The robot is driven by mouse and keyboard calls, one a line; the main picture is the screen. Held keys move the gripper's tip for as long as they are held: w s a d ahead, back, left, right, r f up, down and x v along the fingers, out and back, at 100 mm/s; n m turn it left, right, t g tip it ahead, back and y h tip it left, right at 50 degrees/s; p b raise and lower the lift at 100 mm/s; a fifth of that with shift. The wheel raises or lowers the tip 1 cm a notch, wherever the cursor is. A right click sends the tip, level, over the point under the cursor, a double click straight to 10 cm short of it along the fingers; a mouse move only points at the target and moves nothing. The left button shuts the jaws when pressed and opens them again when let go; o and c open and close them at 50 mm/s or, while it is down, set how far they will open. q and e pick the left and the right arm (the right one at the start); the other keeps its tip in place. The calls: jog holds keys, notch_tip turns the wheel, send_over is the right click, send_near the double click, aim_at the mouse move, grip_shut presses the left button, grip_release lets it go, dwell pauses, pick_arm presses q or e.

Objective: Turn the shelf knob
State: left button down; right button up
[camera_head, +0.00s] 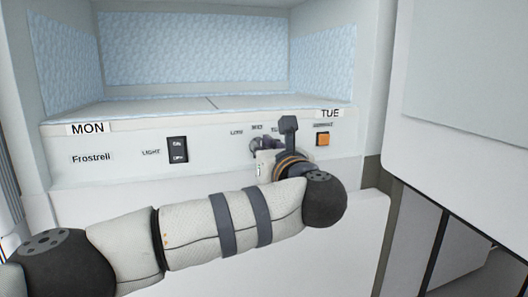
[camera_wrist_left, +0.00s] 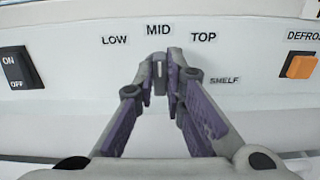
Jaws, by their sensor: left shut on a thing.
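The shelf knob (camera_wrist_left: 159,67) is a small grey knob on the white panel of the freezer unit. In the left wrist view it is mostly hidden between the fingers, and its pale mark looks upright, toward MID. LOW (camera_wrist_left: 114,40), MID (camera_wrist_left: 158,29) and TOP (camera_wrist_left: 203,37) stand around it, with SHELF (camera_wrist_left: 224,80) at lower right. My left gripper (camera_wrist_left: 160,75) has its purple-lined fingertips closed on the knob. In the head view the gripper (camera_head: 264,146) is at the panel, partly covered by my arm. My right gripper is not in view.
A black ON/OFF light switch (camera_head: 178,150) is left of the knob. An orange defrost button (camera_head: 322,139) is to its right. Above is an open, frosted compartment (camera_head: 190,48) with MON and TUE labels on its front edge. A large white panel (camera_head: 465,70) stands at right.

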pick_arm(q)
jog(key=shift+s+a+f+n+b, duration=0.15)
jog(key=shift+n+b, duration=0.75)
jog(key=shift+n, duration=1.35)
jog(key=shift+w+f+n+b, duration=0.1)
jog(key=shift+n+b, duration=0.75)
jog(key=shift+n, duration=1.4)
jog(key=c, duration=1.7)
grip_release()
jog(key=shift+r, duration=0.1)
jog(key=shift+o, duration=0.2)
jog(key=shift+s, duration=0.1)
